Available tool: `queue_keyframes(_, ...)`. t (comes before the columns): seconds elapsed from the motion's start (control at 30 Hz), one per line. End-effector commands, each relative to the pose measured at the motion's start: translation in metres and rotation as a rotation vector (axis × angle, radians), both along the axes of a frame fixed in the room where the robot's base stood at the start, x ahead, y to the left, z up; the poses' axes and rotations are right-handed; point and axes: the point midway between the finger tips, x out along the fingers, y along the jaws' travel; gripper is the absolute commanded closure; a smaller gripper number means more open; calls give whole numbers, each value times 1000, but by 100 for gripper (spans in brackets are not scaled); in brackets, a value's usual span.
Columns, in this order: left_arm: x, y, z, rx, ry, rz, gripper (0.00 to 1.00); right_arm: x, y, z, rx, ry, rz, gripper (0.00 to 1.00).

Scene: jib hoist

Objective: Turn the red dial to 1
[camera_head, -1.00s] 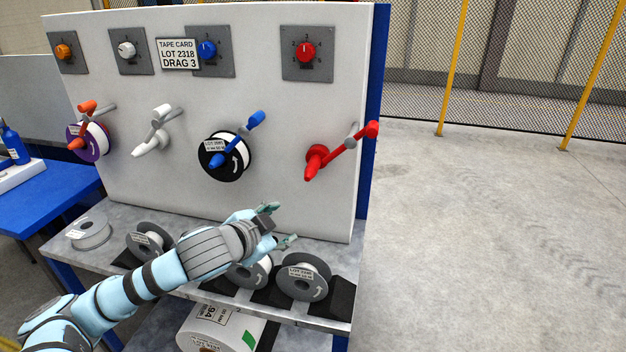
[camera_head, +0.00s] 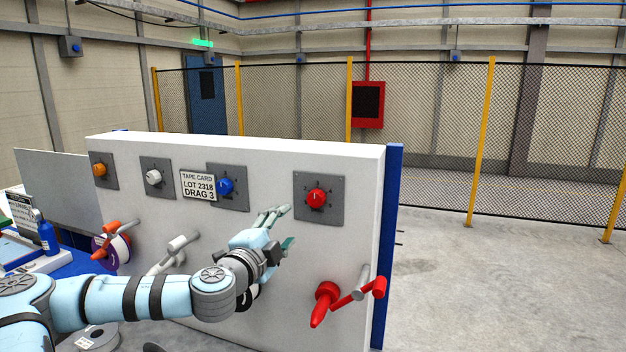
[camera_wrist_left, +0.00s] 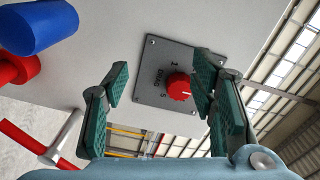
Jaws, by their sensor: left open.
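The red dial (camera_head: 316,198) sits on a square grey plate (camera_head: 334,214) at the right of the white panel. In the left wrist view the dial (camera_wrist_left: 179,87) shows a white pointer mark, and its plate carries small numbers too small to read surely. My left gripper (camera_head: 283,225) is open and empty, left of and a little below the dial in the head view. In the left wrist view its fingers (camera_wrist_left: 160,85) stand apart, with the dial seen beyond them, nearer the right finger. I see no contact with the dial. My right gripper is not in view.
The blue dial (camera_head: 226,187), white dial (camera_head: 153,177) and orange dial (camera_head: 99,170) line up to the left, with a tape card (camera_head: 198,186) between. A red crank (camera_head: 327,302) juts out below the red dial. Floor right of the panel is clear.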

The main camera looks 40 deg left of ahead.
Motion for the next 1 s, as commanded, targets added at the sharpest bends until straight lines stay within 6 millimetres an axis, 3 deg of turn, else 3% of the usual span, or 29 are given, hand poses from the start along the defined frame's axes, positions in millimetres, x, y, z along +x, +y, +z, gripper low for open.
queue_keyframes(0.03,25,-15,36,-266,-82,-25,48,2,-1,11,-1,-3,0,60)
queue_keyframes(0.07,37,-29,43,-300,-91,-65,48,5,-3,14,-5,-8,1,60)
queue_keyframes(0.23,64,-28,43,-301,-94,-82,48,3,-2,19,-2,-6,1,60)
queue_keyframes(0.57,69,-26,40,-292,-94,-82,48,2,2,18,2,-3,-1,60)
queue_keyframes(0.87,69,-26,40,-291,-95,-81,96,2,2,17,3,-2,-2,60)
queue_keyframes(1.0,69,-26,40,-294,-97,-82,97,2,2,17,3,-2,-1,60)
